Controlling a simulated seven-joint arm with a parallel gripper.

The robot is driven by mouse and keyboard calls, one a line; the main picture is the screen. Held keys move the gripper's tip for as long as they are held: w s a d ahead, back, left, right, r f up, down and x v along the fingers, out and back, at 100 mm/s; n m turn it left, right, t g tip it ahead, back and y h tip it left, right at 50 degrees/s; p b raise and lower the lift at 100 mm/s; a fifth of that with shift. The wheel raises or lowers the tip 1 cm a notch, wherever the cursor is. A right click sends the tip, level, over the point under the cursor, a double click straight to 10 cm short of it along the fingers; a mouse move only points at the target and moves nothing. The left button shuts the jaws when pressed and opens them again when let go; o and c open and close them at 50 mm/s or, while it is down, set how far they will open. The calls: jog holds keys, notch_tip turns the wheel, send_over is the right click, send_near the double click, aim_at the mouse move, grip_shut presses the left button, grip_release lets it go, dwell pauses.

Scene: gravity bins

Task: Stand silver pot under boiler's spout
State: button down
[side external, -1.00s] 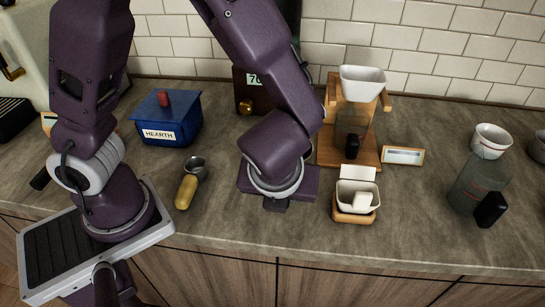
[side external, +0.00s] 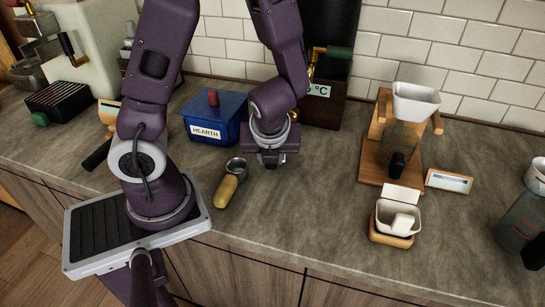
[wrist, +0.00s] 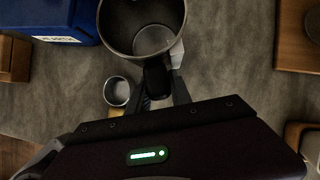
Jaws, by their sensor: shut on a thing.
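The silver pot (wrist: 143,40) shows at the top of the wrist view, open side up, round and apparently empty. My gripper (wrist: 160,92) is shut on its black handle (wrist: 156,76), with a finger on each side. In the side view my gripper (side external: 270,160) is low over the counter, in front of the boiler and right of the blue box; the pot is hidden behind it there. The boiler (side external: 326,108) is a dark box with a °C display and a brass tap with a green handle. Its spout is mostly hidden by my arm.
A blue HEARTH box (side external: 212,122) stands left of my gripper. A metal scoop (side external: 236,168) with a yellow handle lies nearby on the counter. A wooden dripper stand (side external: 388,172) and a white dish on a wooden base (side external: 392,239) are to the right. Counter between is clear.

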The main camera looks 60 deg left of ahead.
jog(key=w+a, duration=0.1)
jog(key=w, duration=0.6)
jog(key=w+a, duration=0.1)
jog(key=w, duration=0.3)
jog(key=shift+a+f, duration=0.15)
jog(key=shift+a, duration=0.2)
jog(key=shift+w+a+f, duration=0.1)
jog(key=shift+w+f, duration=0.05)
jog(key=shift+w, duration=0.05)
jog(key=shift+f, duration=0.45)
jog(key=shift+f, duration=0.5)
jog(key=c, duration=1.1)
grip_release()
jog(key=v, duration=0.7)
jog(key=shift+s, duration=0.1)
